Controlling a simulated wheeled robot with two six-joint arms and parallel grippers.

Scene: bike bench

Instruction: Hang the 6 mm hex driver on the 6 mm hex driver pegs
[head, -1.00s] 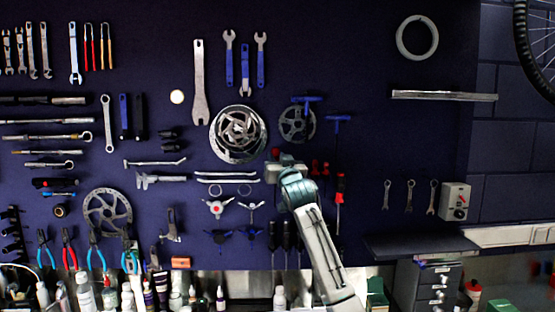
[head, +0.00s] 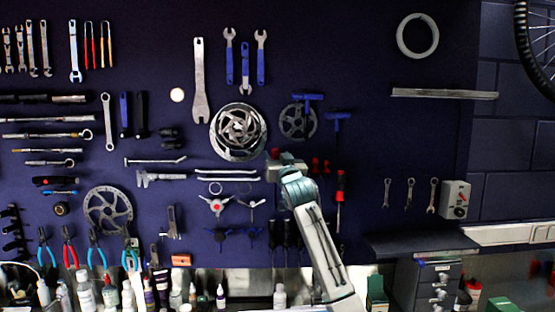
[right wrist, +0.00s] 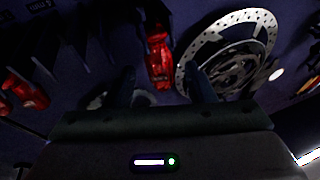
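A red-handled tool (right wrist: 158,55) shows in the right wrist view, between and just beyond my fingertips. It is probably the hex driver, but no size mark on it is readable. In the head view a small red end (head: 275,153) shows at the tip of my right gripper (head: 280,162). In the wrist view the right gripper's dark fingers (right wrist: 162,82) stand apart, with gaps on both sides of the red handle. More red handles (head: 321,167) hang just right of the gripper. I cannot make out the 6 mm pegs. My left gripper is not in view.
A silver chainring set (head: 238,132) hangs at the gripper's upper left. Blue T-handle tools (head: 337,121) hang above it, and dark-handled drivers (head: 285,233) below. A shelf (head: 420,244) juts out at lower right. The board right of the red handles is mostly bare.

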